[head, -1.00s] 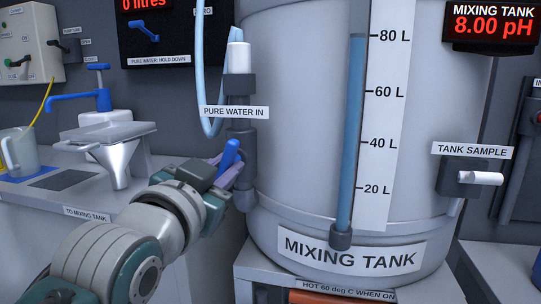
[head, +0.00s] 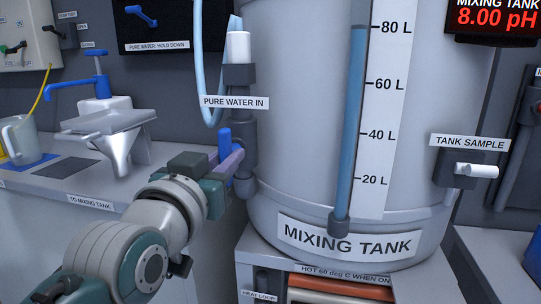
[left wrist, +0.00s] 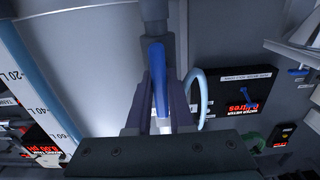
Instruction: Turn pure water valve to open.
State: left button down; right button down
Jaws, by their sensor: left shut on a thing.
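The pure water valve is on the grey pipe (head: 243,130) under the PURE WATER IN label (head: 233,102), at the left side of the mixing tank. Its blue handle (head: 224,142) stands nearly upright in the head view. My left gripper (head: 230,162) is at the handle, with purple fingers reaching toward the pipe. In the left wrist view the blue handle (left wrist: 158,72) lies between the two fingers (left wrist: 163,98), and the gripper is shut on it. The handle's lower part is partly hidden by the gripper in the head view. My right gripper is not in view.
The mixing tank (head: 290,130) stands close right of my left gripper on a grey stand (head: 258,250). A counter (head: 50,185) at the left carries a metal funnel (head: 115,145), a blue-handled pump (head: 98,85) and a jug (head: 25,138). A pale blue hose (head: 200,70) hangs above.

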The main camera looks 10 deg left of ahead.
pick_arm(q)
jog(key=c, duration=0.8)
grip_release()
jog(key=s+p, duration=0.1)
jog(key=s, duration=0.9)
jog(key=shift+a, duration=0.2)
